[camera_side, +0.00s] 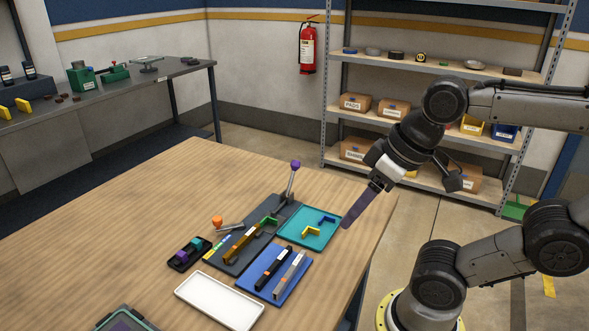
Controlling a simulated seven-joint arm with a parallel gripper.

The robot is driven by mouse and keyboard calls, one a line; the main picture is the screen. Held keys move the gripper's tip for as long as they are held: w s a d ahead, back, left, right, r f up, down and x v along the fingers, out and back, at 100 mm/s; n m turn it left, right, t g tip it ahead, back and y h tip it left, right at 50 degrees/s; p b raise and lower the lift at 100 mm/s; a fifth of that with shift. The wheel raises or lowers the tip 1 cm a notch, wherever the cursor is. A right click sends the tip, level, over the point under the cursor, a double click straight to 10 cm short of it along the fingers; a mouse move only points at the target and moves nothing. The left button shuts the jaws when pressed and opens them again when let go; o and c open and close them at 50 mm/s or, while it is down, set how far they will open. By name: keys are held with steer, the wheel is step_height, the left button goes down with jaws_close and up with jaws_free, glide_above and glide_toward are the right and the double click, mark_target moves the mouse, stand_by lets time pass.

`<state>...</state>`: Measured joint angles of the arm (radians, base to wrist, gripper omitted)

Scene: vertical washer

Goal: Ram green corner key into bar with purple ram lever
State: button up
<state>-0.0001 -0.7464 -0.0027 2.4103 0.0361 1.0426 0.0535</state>
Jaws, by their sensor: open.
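The green corner key (268,222) sits at the far end of the brown-gold bar (241,246) on a dark fixture plate (221,264). At this size I cannot tell how deep the key sits in the bar. The purple-knobbed ram lever (291,182) stands nearly upright behind the key, leaning slightly right. A lever with an orange knob (217,221) lies low beside the bar. My gripper (360,207) is open, in the air right of the fixture, apart from the lever. A long dark purple shape extends down-left from its end.
A teal tray (291,236) holds yellow and blue corner pieces. A blue tray (266,292) holds black and grey bars. A white tray (218,302) looks empty. A black tray (174,265) holds purple and teal pieces. The table (110,235) is clear at left.

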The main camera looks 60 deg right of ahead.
steer(key=w+d+r+m+g+y, duration=0.2)
steer(key=w+d+r+m, duration=0.15)
steer(key=w+r, duration=1.15)
steer(key=m+g+y, duration=0.2)
steer(key=m+y, duration=0.1)
steer(key=m, duration=0.3)
glide_above(295, 167)
steer(key=w+d, duration=0.2)
step_height(295, 167, down, 13)
steer(key=s+d+f+m, duration=0.1)
steer(key=s+d+f, duration=0.1)
steer(key=d+f, duration=0.3)
steer(key=x, duration=1.5)
steer(key=shift+s+a+r, duration=0.1)
steer(key=shift+s+a, duration=0.05)
steer(key=shift+s, duration=0.2)
jaws_close()
